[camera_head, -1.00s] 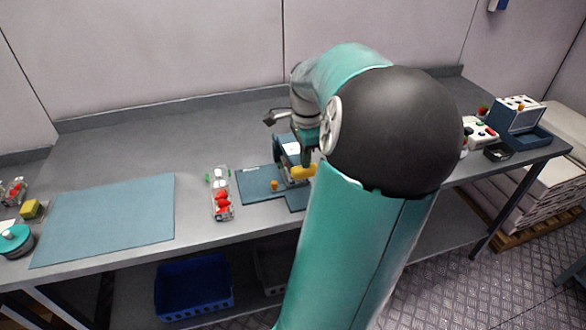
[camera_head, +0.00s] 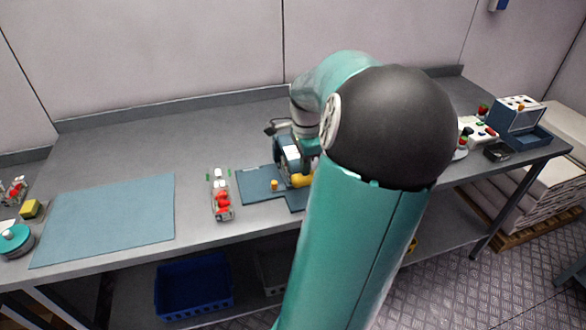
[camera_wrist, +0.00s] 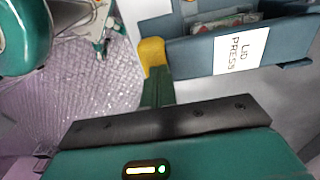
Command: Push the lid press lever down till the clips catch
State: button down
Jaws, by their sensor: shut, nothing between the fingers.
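The lid press (camera_head: 284,160) stands near the middle of the bench on a blue-grey base. In the wrist view its blue body (camera_wrist: 190,52) bears a white "LID PRESS" label (camera_wrist: 240,50). Its lever ends in a yellow grip (camera_head: 300,181), also seen in the wrist view (camera_wrist: 152,52). My gripper (camera_wrist: 158,88) is shut and empty, its fingertips at the yellow grip; contact looks likely but is not clear. In the head view my gripper (camera_head: 309,158) is partly hidden by my arm. Something with red and green shows inside the press; its clips cannot be made out.
A clear punnet of red berries (camera_head: 222,200) lies left of the press. A blue-grey mat (camera_head: 105,220) covers the left bench. Blue crate (camera_head: 194,288) sits below. Labelled equipment (camera_head: 517,115) stands at the far right. The back of the bench is clear.

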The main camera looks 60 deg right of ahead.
dwell(0.4)
notch_tip(320, 180, up, 9)
dwell(1.0)
jog(key=shift+w+a, duration=0.1)
dwell(0.4)
jog(key=w+a+n+h, duration=0.1)
jog(key=w+a+n, duration=0.45)
jog(key=a, duration=0.65)
jog(key=w+a+n, duration=0.4)
jog(key=w+a, duration=0.2)
jog(key=a, duration=0.6)
jog(key=s+a+n+t, duration=0.2)
jog(key=a+n, duration=0.6)
jog(key=a, duration=0.1)
jog(key=s+a+n+t+y, duration=0.1)
jog(key=s+a+n+t, duration=0.1)
jog(key=a+n, duration=0.7)
jog(key=shift+s+a+f+t, duration=0.25)
jog(key=shift+s+t, duration=0.1)
jog(key=shift+t, duration=0.45)
